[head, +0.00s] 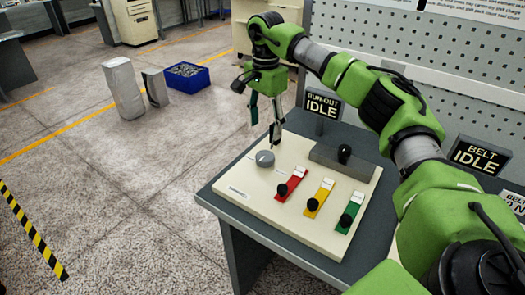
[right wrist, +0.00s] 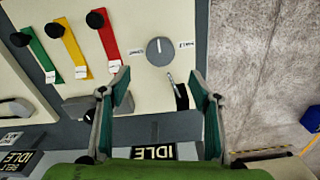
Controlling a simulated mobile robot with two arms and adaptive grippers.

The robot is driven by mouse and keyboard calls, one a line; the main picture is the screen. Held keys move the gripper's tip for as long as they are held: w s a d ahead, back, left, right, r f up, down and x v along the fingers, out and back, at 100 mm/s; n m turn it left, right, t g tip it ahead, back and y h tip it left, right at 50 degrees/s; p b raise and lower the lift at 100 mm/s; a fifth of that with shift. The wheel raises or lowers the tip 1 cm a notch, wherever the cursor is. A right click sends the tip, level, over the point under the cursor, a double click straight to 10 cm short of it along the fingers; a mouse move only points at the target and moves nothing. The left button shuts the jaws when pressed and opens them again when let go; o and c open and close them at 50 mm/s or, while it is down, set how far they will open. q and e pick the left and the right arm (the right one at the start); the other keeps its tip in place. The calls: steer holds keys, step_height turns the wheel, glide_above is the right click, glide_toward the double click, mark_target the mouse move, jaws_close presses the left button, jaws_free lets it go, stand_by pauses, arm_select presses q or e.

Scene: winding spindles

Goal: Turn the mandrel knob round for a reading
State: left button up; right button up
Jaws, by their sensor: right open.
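The round grey knob (head: 265,158) sits at the back left of a cream control panel (head: 245,197), and a pale pointer mark shows on its face. In the right wrist view the knob (right wrist: 159,51) lies beyond the fingertips, roughly centred between them, with a small label on each side too small to read surely. My right gripper (head: 264,124) is open above the knob, fingers pointing down; it appears apart from the knob. In the wrist view its two fingers (right wrist: 160,88) are spread wide with nothing held. My left gripper is not in view.
Red (head: 291,182), yellow (head: 319,198) and green (head: 349,212) strips with black knobs stand right of the knob. A grey block (head: 325,160) with a black-topped lever is behind them. IDLE signs (head: 322,104) stand at the back. A blue bin (head: 187,77) is on the floor.

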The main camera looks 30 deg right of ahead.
glide_above(265, 156)
step_height(265, 156, down, 6)
steer(key=shift+s+r+p, duration=0.1)
steer(key=shift+p, duration=0.35)
step_height(265, 156, down, 5)
steer(key=shift+f+p, duration=0.1)
steer(key=shift+p, duration=0.3)
steer(key=shift+f, duration=0.1)
steer(key=shift+c, duration=1.4)
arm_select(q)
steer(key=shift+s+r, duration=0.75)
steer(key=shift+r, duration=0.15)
arm_select(e)
steer(key=c, duration=0.8)
